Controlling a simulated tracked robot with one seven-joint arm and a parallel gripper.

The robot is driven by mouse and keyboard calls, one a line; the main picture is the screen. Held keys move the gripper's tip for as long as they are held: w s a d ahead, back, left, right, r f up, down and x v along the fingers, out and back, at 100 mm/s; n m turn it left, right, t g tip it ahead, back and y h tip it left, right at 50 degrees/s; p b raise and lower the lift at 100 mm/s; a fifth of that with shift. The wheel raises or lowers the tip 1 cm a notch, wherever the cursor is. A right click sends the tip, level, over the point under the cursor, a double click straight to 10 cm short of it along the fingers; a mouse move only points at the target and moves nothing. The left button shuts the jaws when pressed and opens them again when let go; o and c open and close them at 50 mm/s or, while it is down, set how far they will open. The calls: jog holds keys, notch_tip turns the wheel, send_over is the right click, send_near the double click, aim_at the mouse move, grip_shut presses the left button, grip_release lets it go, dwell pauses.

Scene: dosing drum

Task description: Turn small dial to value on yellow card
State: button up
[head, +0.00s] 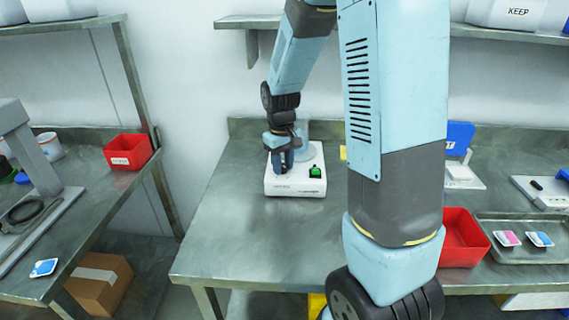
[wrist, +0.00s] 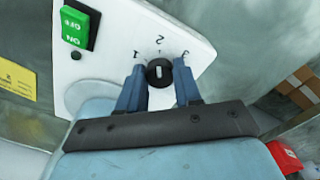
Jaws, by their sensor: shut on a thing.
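The small dial (wrist: 159,72) is a black knob with a white mark, on a white machine (head: 295,184) on the bench. In the wrist view the numbers 1, 2 and 3 are printed around it, and the white mark lines up roughly with the 2. My gripper (wrist: 160,85) is shut on the dial, with one blue finger at each side. In the head view my gripper (head: 283,163) is over the machine's left part and covers the dial. A yellow card (wrist: 17,84) lies beside the machine; its writing is too small to read.
A green ON/OFF switch (wrist: 75,27) in a black frame sits near the dial. A red bin (head: 462,238) and a metal tray (head: 530,257) with small packs are at the right, partly behind my arm. The bench (head: 240,240) in front of the machine is clear.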

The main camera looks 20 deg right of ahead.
jog(key=shift+a, duration=0.1)
jog(key=o, duration=1)
jog(key=shift+o, duration=0.2)
notch_tip(320, 180, up, 14)
jog(key=shift+a+f, duration=0.15)
